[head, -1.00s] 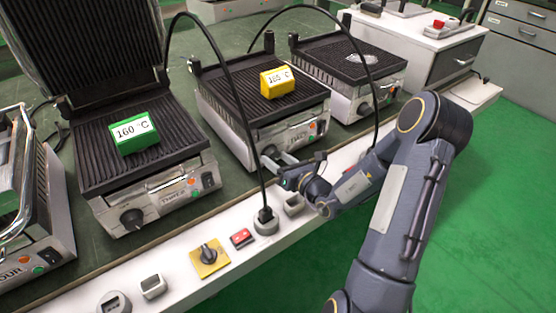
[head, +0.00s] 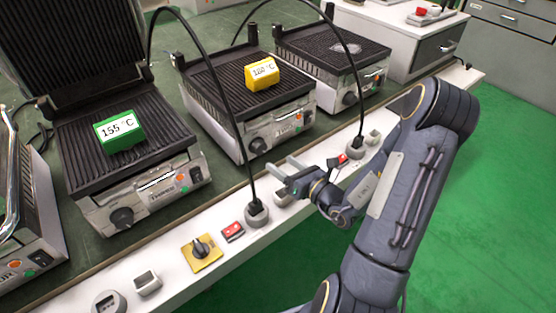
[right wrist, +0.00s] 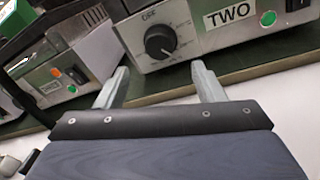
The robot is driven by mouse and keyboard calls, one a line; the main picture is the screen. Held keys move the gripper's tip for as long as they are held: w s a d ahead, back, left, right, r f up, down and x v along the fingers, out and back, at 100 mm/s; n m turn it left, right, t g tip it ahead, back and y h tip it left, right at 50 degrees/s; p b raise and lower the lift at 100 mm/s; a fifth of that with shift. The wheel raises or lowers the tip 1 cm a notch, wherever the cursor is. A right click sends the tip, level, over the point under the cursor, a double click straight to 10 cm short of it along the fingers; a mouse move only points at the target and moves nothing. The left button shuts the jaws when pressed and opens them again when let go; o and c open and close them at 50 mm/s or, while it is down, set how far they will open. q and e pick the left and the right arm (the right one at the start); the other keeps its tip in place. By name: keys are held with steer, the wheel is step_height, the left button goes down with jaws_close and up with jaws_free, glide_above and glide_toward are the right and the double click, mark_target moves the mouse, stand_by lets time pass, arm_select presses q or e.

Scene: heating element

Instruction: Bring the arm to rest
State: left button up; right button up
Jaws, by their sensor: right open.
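My right arm reaches in from the right in the head view. Its gripper (head: 284,172) is open and empty, above the white ledge in front of the middle grill (head: 222,125). In the right wrist view the two fingers of this gripper (right wrist: 158,85) stand apart with nothing between them. The black knob (right wrist: 160,40) on the grill front labelled TWO is beyond the fingertips, apart from them. That knob also shows in the head view (head: 258,147). My left gripper is in neither view.
The left grill (head: 125,160) is open, with a green block (head: 119,131) reading 155 °C. A yellow block (head: 262,73) sits on the middle grill. A right grill (head: 335,60) stands beyond. Cables, a yellow-plated switch (head: 202,252) and red switches line the ledge. Green floor is clear at right.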

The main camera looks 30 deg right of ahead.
stand_by(0.5)
steer(key=s+a+r+n+g+y, duration=0.3)
steer(key=a+r+n+g+y, duration=0.15)
steer(key=a+n, duration=0.35)
steer(key=s+a+r+n+g+y, duration=0.35)
steer(key=a+r+n+y, duration=0.25)
steer(key=a+n, duration=0.25)
steer(key=s+a+f+n+g+h, duration=0.1)
steer(key=s+n+g+h, duration=0.5)
steer(key=s+n, duration=0.85)
steer(key=d+r+n+t+h+p, duration=0.2)
steer(key=d+n+h, duration=0.2)
steer(key=d+n, duration=0.1)
step_height(320, 180, up, 18)
steer(key=p, duration=1.8)
steer(key=shift+w+a+r, duration=0.15)
steer(key=shift+a, duration=0.15)
